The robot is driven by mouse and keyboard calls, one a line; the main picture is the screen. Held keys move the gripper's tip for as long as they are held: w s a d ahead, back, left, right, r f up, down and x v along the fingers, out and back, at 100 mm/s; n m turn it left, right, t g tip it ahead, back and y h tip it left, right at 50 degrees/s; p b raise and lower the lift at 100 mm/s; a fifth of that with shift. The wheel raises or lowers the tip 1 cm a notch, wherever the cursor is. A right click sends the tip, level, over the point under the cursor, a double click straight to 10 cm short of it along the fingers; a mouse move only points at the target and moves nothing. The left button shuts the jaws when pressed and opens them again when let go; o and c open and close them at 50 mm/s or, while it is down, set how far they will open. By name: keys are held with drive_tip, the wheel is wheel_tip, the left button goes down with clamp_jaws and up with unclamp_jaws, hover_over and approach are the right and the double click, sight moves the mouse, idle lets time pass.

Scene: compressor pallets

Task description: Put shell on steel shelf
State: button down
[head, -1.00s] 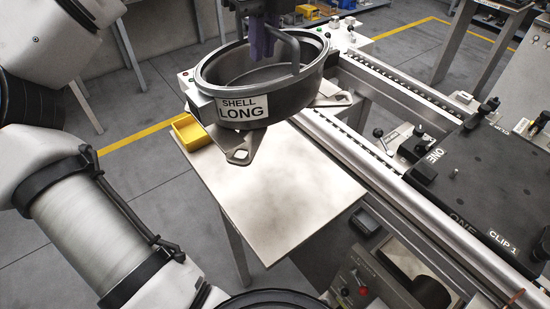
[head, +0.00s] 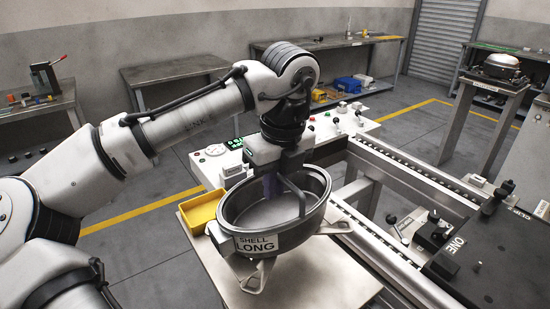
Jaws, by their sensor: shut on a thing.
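The shell (head: 318,232) is a dark grey, open oval pot with flat metal feet and a white label reading "SHELL LONG". It is upright in the lower middle of the head view. My gripper (head: 269,188) comes down from above into its left side and is shut on the shell; the exact grip point is partly hidden. Below the shell is a small table (head: 215,262) with a pale metal top. I cannot tell whether the feet touch it. Nothing in view is labelled as the steel shelf; grey metal benches (head: 190,76) stand along the back wall.
A yellow bin (head: 203,211) sits on the small table, left of the shell. A control panel (head: 222,150) is behind. A conveyor rail (head: 410,180) and a black fixture plate (head: 500,245) lie to the right. Open grey floor shows beyond the yellow line.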

sight(281, 175)
drive_tip(key=shift+f, duration=4.35)
drive_tip(key=c, duration=1.5)
unclamp_jaws()
drive_tip(key=r, duration=0.8)
drive_tip(key=s+d+r, duration=0.1)
drive_tip(key=r, duration=0.2)
drive_tip(key=shift+d+r, duration=0.1)
drive_tip(key=shift+r, duration=0.3)
